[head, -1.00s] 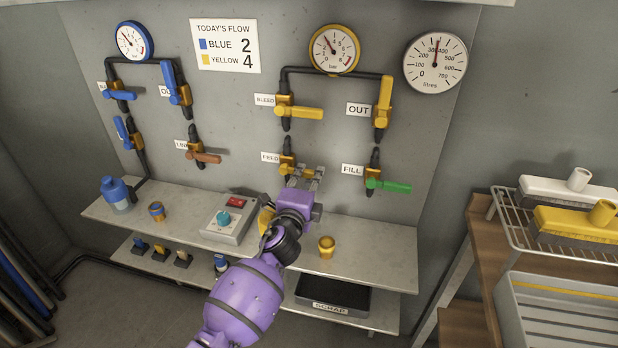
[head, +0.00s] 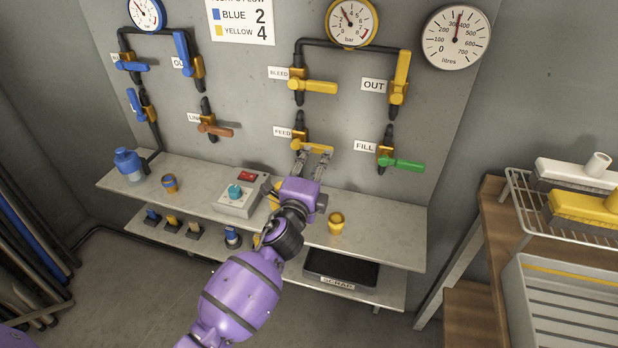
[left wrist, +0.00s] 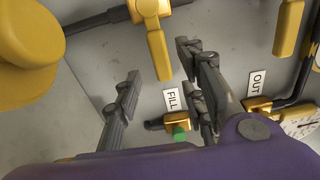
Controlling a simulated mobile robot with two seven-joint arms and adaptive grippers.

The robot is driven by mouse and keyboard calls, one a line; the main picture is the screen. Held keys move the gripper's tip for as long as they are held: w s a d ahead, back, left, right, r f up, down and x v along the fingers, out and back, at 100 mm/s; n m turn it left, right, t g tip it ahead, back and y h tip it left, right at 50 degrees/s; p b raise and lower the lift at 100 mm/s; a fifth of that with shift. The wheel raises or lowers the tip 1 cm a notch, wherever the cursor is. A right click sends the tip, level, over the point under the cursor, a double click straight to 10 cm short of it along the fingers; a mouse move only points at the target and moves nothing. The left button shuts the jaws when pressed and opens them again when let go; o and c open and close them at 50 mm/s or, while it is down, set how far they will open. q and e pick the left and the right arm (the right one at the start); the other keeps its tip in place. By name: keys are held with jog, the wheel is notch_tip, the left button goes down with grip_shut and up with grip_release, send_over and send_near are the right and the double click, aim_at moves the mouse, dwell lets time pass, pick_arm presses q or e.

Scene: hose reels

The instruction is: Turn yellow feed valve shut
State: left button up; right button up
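The yellow feed valve (head: 299,143) is on the wall panel by the FEED label (head: 282,132). Its yellow handle (head: 319,148) points right, across the upright pipe. My left gripper (head: 313,160) is at this handle, its fingers reaching up toward it from the front. In the left wrist view the handle (left wrist: 157,52) lies between the two fingers (left wrist: 160,72), with a gap on each side. The left gripper is open and holds nothing. My right gripper is not in view.
The FILL valve's green handle (head: 405,164) is right of the feed valve, and the BLEED handle (head: 315,87) is above it. Below, the bench (head: 375,235) carries a control box (head: 240,198), a yellow cup (head: 336,223) and a yellow bottle behind my arm.

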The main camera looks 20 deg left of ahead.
pick_arm(q)
jog(key=s, duration=0.7)
jog(key=shift+a, duration=0.15)
jog(key=s+f+n+g+p, duration=0.3)
jog(key=s+f+n+g, duration=0.2)
jog(key=s+f+n, duration=1)
jog(key=s+a+f+n+g+p, duration=0.1)
jog(key=s+a+f+g+p, duration=0.1)
jog(key=s, duration=1.2)
jog(key=s+a+f+n+g+p, duration=0.1)
jog(key=s+f, duration=0.3)
jog(key=s, duration=1)
jog(key=shift+s+a+n+g+p, duration=0.2)
jog(key=shift+a+n+g+p, duration=0.25)
jog(key=shift+n+g, duration=0.2)
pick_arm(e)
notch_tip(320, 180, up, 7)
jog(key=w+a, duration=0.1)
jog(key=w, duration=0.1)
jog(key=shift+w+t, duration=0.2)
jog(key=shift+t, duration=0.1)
